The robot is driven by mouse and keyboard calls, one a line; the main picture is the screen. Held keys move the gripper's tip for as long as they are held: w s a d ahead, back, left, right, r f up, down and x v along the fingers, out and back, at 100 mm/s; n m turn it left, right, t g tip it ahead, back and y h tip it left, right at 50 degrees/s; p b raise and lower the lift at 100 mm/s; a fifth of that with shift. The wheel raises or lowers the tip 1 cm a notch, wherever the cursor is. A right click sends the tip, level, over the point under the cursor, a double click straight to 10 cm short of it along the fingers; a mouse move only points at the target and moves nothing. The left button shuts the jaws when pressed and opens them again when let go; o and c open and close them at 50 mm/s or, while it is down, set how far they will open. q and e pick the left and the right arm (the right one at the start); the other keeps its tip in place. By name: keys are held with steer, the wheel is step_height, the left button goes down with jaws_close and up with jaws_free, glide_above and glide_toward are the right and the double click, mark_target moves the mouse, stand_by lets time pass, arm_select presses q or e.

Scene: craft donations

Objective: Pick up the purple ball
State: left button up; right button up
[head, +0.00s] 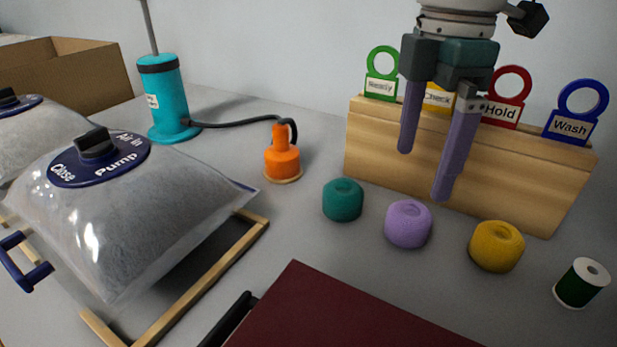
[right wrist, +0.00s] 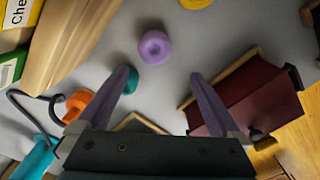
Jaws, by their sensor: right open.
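The purple ball (head: 408,223) is a rounded lilac yarn ball with a dimple on top. It sits on the grey table between a teal ball (head: 343,200) and a yellow ball (head: 496,246). In the right wrist view the purple ball (right wrist: 154,47) lies beyond the fingertips, roughly between their lines. My right gripper (head: 424,175) is open and empty. It hangs fingers down in front of the wooden block, above and apart from the purple ball. It also shows in the right wrist view (right wrist: 162,78). My left gripper is not in view.
A wooden block (head: 375,150) with labelled tags stands behind the balls. A dark red box (head: 340,315) is in front, and a green thread spool (head: 581,283) at right. An orange nozzle (head: 282,160), teal pump (head: 165,98) and clear stuffed bag (head: 130,215) are at left.

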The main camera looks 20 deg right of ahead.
mark_target(411, 210)
steer(key=shift+w+d+f, duration=0.25)
steer(key=shift+w+f, duration=0.2)
steer(key=shift+w+f+b, duration=0.1)
steer(key=shift+f+b, duration=0.05)
steer(key=shift+b, duration=0.15)
steer(key=f+b, duration=0.1)
steer(key=f, duration=0.2)
steer(key=f+b, duration=0.1)
steer(key=f, duration=0.2)
steer(key=f+b, duration=0.1)
steer(key=f, duration=0.2)
steer(key=shift+d+f, duration=0.2)
steer(key=shift+d, duration=0.1)
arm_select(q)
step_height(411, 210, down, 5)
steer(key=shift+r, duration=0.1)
arm_select(e)
steer(key=shift+c, duration=0.4)
steer(key=c, duration=1.2)
